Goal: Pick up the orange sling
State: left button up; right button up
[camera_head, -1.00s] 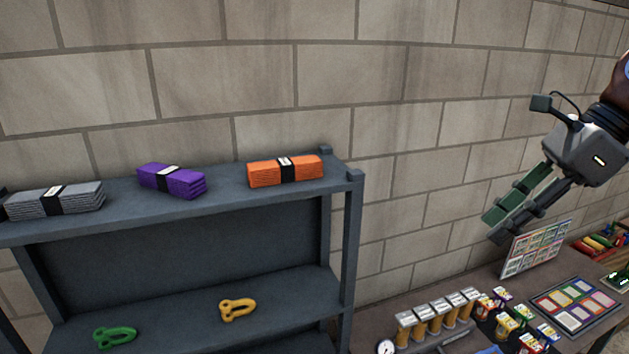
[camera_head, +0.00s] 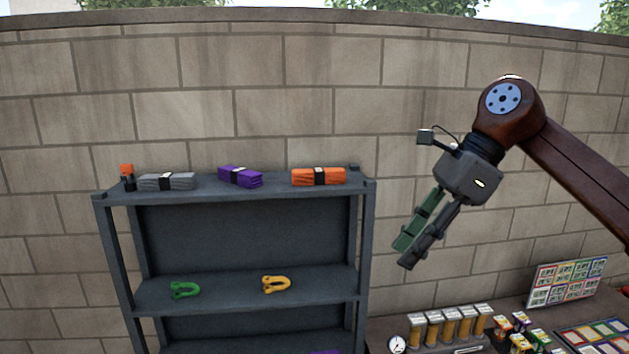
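The orange sling (camera_head: 319,177) is a folded bundle with a black band and white label. It lies on the top shelf of the dark grey rack (camera_head: 280,187), near the right end. My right gripper (camera_head: 406,256) hangs in the air to the right of the rack, fingers pointing down and left. It is apart from the sling. A gap shows between its green-padded finger and the dark one, so it looks open, and it is empty. My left gripper is not in view.
A purple sling (camera_head: 240,177) and a grey sling (camera_head: 168,181) lie left on the top shelf. Below are a green shackle (camera_head: 185,290) and a yellow shackle (camera_head: 276,284). A bench with several canisters and a sign board (camera_head: 566,282) stands at right. A block wall is behind.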

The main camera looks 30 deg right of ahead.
aim_at(314, 176)
jog(key=z, duration=0.65)
jog(key=i, duration=0.6)
jog(key=z, duration=0.65)
jog(key=i, duration=0.7)
jog(key=u, duration=0.7)
jog(key=i, duration=0.8)
jog(key=u, duration=0.95)
